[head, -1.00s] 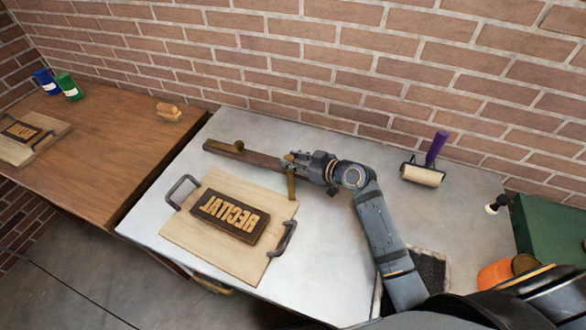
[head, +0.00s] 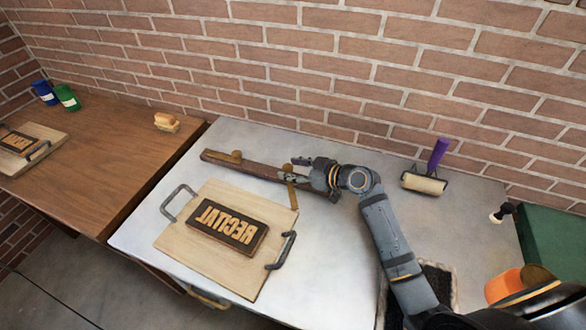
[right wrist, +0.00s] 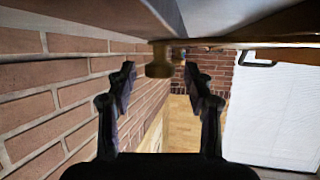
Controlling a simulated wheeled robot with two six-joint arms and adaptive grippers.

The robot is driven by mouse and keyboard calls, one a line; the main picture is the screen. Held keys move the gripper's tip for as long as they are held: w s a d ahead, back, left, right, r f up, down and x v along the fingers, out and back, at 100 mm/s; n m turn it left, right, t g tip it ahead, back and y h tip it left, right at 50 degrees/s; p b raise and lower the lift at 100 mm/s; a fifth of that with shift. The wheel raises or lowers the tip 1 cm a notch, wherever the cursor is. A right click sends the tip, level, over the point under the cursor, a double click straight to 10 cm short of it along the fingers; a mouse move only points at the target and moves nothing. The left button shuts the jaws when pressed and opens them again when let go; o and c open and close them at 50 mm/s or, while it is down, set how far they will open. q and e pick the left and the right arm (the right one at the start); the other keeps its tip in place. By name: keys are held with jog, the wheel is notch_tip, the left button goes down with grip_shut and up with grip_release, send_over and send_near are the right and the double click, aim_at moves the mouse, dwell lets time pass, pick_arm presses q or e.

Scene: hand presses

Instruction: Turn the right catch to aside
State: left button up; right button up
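The right catch (head: 292,192) is a small brass bar with a knob on the dark wooden rail (head: 262,170) along the back of the pale table. It lies across the rail, its front end reaching the wooden board's back right corner. My right gripper (head: 299,170) is at the catch's knob end, fingers pointing left. In the right wrist view its fingers (right wrist: 162,82) are apart, with a brass knob (right wrist: 159,62) beyond and between them; I cannot tell if they touch. The left catch (head: 232,157) lies along the rail. My left gripper is not in view.
The wooden board (head: 182,240) with two dark handles carries a dark block with raised letters (head: 227,224). A purple-handled roller (head: 425,180) stands at the back right. A green box (head: 552,245) is at the right edge. A brown table (head: 110,165) adjoins on the left.

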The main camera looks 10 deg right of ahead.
jog(key=v, duration=1.2)
